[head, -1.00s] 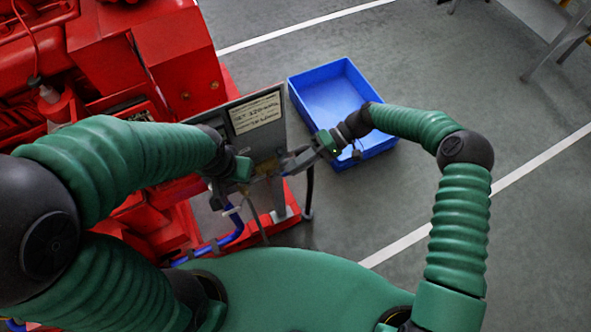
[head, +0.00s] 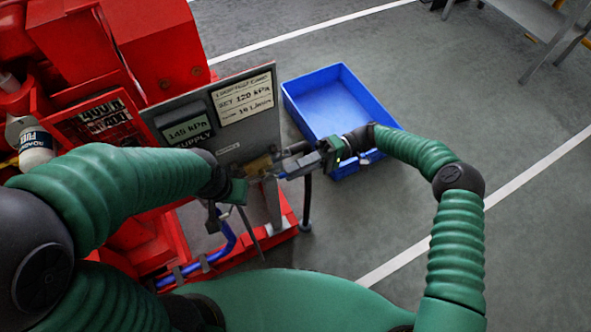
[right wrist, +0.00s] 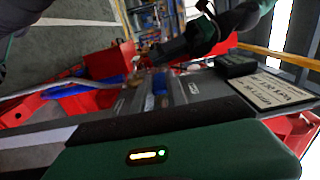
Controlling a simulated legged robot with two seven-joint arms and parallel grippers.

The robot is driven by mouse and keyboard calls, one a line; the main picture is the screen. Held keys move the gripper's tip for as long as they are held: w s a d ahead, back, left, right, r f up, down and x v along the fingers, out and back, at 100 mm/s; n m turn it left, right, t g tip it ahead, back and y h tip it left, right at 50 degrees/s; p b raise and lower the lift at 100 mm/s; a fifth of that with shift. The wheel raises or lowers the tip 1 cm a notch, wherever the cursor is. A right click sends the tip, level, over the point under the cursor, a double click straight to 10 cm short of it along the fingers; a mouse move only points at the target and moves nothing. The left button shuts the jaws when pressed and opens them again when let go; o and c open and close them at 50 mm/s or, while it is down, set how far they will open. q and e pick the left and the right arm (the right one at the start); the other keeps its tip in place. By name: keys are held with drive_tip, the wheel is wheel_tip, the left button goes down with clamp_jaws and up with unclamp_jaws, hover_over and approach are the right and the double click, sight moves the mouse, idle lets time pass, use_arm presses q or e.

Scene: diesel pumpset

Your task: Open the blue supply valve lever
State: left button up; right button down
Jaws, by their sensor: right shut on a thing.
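The gauge panel (head: 222,118) stands upright at the left of centre in the head view. My right gripper (head: 280,170) is at its right edge, beside a brass fitting (head: 257,163). The blue lever (right wrist: 160,88) shows between its fingers in the right wrist view, and the gripper is shut on it. In the head view the lever is mostly hidden by the fingers. My left gripper (head: 222,200) is below the panel's plates, left of the right one; its fingers are too dark and small to tell open or shut.
A plate reading SET 120 kPa (head: 243,96) and a display reading 145 kPa SUPPLY (head: 184,123) are on the panel. The red pumpset (head: 150,45) fills the left. A blue pipe (head: 222,250) runs below. A blue crate (head: 335,105) sits on the floor; open floor lies right.

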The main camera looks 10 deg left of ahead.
drive_tip(key=shift+w, duration=0.15)
drive_tip(key=c, duration=1.8)
unclamp_jaws()
drive_tip(key=o, duration=0.5)
drive_tip(key=shift+f, duration=0.15)
drive_tip(key=b+v, duration=0.1)
drive_tip(key=v, duration=0.6)
drive_tip(key=shift+w+d, duration=0.15)
drive_tip(key=shift+d, duration=0.05)
